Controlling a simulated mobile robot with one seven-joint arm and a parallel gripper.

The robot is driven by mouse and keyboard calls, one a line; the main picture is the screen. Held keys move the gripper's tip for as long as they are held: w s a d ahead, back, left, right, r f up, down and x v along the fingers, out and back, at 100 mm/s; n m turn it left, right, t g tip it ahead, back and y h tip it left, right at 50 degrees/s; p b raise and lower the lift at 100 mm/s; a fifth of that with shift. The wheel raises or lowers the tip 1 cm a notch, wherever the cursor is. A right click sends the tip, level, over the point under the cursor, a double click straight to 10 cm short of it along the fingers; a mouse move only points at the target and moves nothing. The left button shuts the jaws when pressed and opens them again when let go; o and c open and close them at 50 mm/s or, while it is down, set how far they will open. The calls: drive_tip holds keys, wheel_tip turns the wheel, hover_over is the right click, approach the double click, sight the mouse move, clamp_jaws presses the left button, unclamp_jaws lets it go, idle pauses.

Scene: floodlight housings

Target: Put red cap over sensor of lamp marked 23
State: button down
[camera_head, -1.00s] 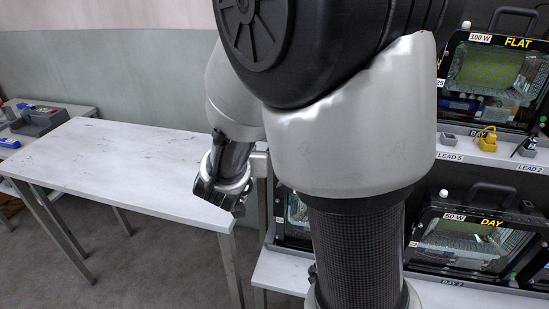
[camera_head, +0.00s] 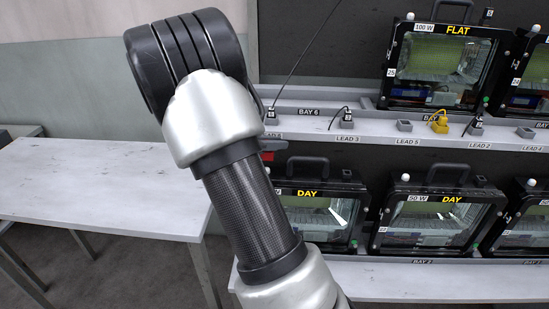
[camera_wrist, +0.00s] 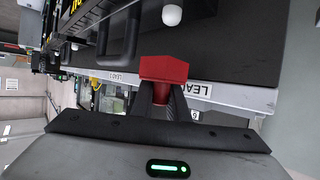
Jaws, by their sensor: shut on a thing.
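A red cap (camera_wrist: 163,70) is held between the fingers of my gripper (camera_wrist: 160,98) in the wrist view, which is shut on it. In the head view my arm hides most of the gripper; a small red part (camera_head: 268,156) shows beside the arm, near the shelf edge. The FLAT lamp (camera_head: 437,58) stands on the upper shelf with a white dome sensor (camera_head: 410,16) on its top left corner. Its small side tag is too blurred to read surely as 23 or 25. In the wrist view a bare white dome (camera_wrist: 172,14) lies beyond the cap, apart from it.
Another lamp (camera_head: 527,75), tagged 24, stands right of the FLAT lamp. DAY lamps (camera_head: 440,222) with handles fill the lower shelf. Lead plugs, one yellow (camera_head: 440,123), line the upper shelf's front ledge. A bare white table (camera_head: 100,185) stands at left.

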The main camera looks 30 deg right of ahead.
drive_tip(key=shift+f+b, duration=0.45)
drive_tip(key=shift+f, duration=1.35)
drive_tip(key=shift+f, duration=0.55)
drive_tip(key=c, duration=2)
unclamp_jaws()
